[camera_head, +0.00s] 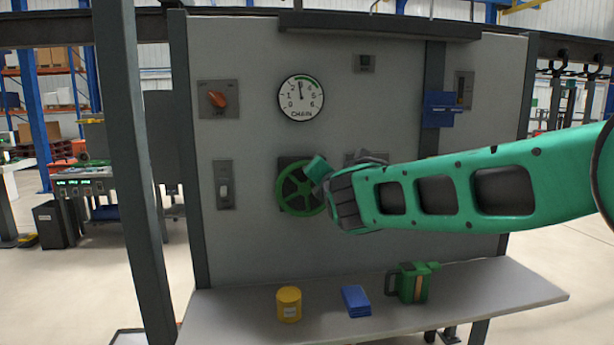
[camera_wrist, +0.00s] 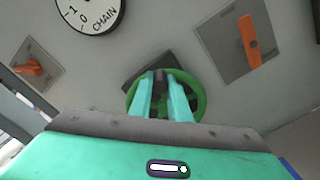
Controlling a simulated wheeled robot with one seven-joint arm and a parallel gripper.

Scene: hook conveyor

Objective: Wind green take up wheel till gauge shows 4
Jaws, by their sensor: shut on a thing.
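The green take-up wheel (camera_head: 285,190) is mounted on the grey panel below the gauge, and its rim also shows in the wrist view (camera_wrist: 197,92). My gripper (camera_head: 318,172) reaches in from the right and covers the wheel's right part. In the wrist view my gripper (camera_wrist: 161,78) has its two fingers close together on a dark piece at the wheel, seemingly its handle. The round white gauge (camera_head: 301,98), marked CHAIN, runs from 0 to 6. Its needle points almost straight up, near 3. A green arc lies along its upper right edge.
An orange rotary switch (camera_head: 218,99) is at upper left and a toggle plate (camera_head: 225,184) below it. An orange lever (camera_wrist: 249,40) sits right of the wheel. The shelf (camera_head: 235,310) below holds a yellow tin (camera_head: 289,305), blue block (camera_head: 355,301) and green can (camera_head: 411,284).

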